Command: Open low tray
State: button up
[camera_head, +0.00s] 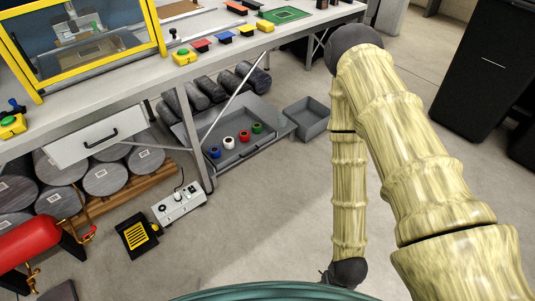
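A low grey tray (203,130) sits under the workbench near the floor, with blue, white, red and green rolls in its front part. A dark handle-like bar (238,158) runs along its front. I cannot tell how far the tray is pulled out. My arm comes in from the right, bends at the top and hangs down. The dark wrist end of my gripper (345,272) is at the bottom, well right of and nearer than the tray, not touching it. My gripper's fingers are mostly hidden, so their opening does not show.
The workbench leg (192,148) stands left of the tray. A grey open bin (308,122) is on its right. A white drawer (98,138) hangs under the bench. A power box (178,203) and a yellow-black item (138,235) lie on the floor. Floor before the tray is clear.

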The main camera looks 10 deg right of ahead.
aim_at(230, 125)
jog(key=u, duration=0.05)
jog(key=i, duration=0.95)
jog(key=u, duration=0.35)
